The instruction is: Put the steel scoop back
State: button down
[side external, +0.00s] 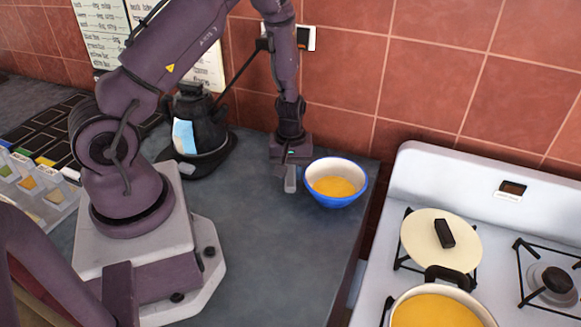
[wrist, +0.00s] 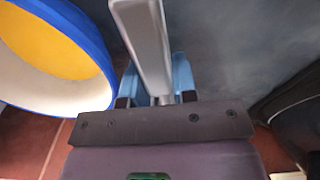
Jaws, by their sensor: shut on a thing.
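My gripper (side external: 290,166) points down over the counter, just left of the blue bowl (side external: 316,199). In the wrist view my gripper (wrist: 160,80) has its light-blue fingers shut on the grey steel scoop (wrist: 142,28). The scoop's long straight metal part runs between the fingers and out past the top edge. In the side view a short grey piece of the scoop (side external: 290,181) shows below the fingers; the rest of its shape is hidden or too small to tell.
The bowl holds yellow food and also shows in the wrist view (wrist: 95,25), close beside the fingers. A black kettle (side external: 200,125) stands behind left. A white stove (side external: 415,165) with a pot (side external: 430,310) is at right.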

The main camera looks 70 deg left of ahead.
aim_at(291, 166)
jog(key=shift+f, duration=0.65)
jog(key=c, duration=0.8)
grip_release()
notch_tip(291, 166, up, 13)
jog(key=s+d+r+m+t, duration=0.1)
jog(key=s+d+r+m, duration=0.3)
jog(key=r, duration=0.3)
jog(key=s+d+r+m+t, duration=0.2)
jog(key=s+d+r+m, duration=0.2)
jog(key=r, duration=0.3)
jog(key=s+d+r+m+t, duration=0.2)
jog(key=s+d+r+m, duration=0.2)
jog(key=r, duration=0.3)
jog(key=shift+s+d+m, duration=0.1)
jog(key=shift+d+m, duration=0.6)
jog(key=shift+d, duration=0.05)
